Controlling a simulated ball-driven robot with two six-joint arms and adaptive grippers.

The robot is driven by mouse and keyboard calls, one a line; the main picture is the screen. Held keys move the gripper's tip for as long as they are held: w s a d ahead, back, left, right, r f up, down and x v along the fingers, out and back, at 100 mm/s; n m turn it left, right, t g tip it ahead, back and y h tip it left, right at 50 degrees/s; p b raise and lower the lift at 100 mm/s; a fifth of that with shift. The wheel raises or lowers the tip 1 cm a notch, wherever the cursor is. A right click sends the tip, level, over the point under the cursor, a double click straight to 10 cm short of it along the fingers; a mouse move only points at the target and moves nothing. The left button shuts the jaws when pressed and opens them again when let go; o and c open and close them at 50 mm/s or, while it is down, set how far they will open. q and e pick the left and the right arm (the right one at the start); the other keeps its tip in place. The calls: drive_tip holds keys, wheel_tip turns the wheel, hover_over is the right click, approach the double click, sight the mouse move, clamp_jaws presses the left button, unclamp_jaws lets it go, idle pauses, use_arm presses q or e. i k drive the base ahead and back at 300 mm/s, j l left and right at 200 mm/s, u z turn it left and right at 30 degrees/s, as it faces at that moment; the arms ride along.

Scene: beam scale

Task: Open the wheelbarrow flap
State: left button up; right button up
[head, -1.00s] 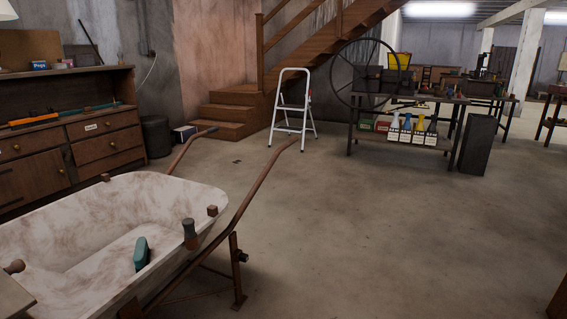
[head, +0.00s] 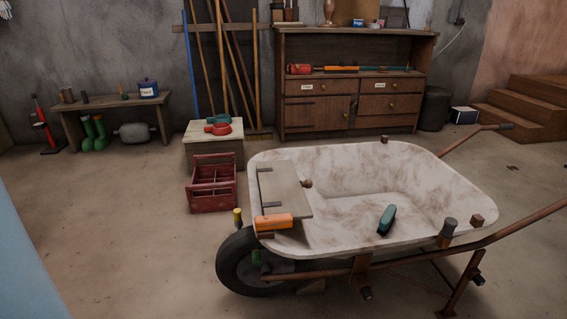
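The wheelbarrow (head: 460,183) stands in the lower right of the head view, its tray whitish with brown stains. The flap (head: 289,188), a grey-brown wooden board with dark hinges on its left side, lies flat over the left end of the tray. A round brown knob (head: 307,184) sits at its right edge. A teal object (head: 386,219) lies inside the tray. An orange-handled item (head: 274,222) rests at the near left rim. Neither of my grippers is in view.
A red crate (head: 213,192) stands on the floor left of the wheelbarrow, before a small table (head: 212,150). A wooden cabinet (head: 350,110) is behind. A bench (head: 112,104) stands at the back left. The floor at lower left is mostly clear. A pale blue surface fills the lower left corner.

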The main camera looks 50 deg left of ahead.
sight(282, 190)
drive_tip(key=i+u, duration=0.1)
drive_tip(key=u, duration=0.35)
drive_tip(key=l+u, duration=0.1)
drive_tip(key=u, duration=0.35)
drive_tip(key=i+l+u, duration=0.1)
drive_tip(key=u, duration=0.35)
drive_tip(key=l+u, duration=0.1)
drive_tip(key=u, duration=0.35)
drive_tip(key=i+l+u, duration=0.1)
drive_tip(key=l+u, duration=0.25)
drive_tip(key=l, duration=0.3)
drive_tip(key=l+u, duration=0.4)
drive_tip(key=l, duration=0.3)
drive_tip(key=i, duration=0.05)
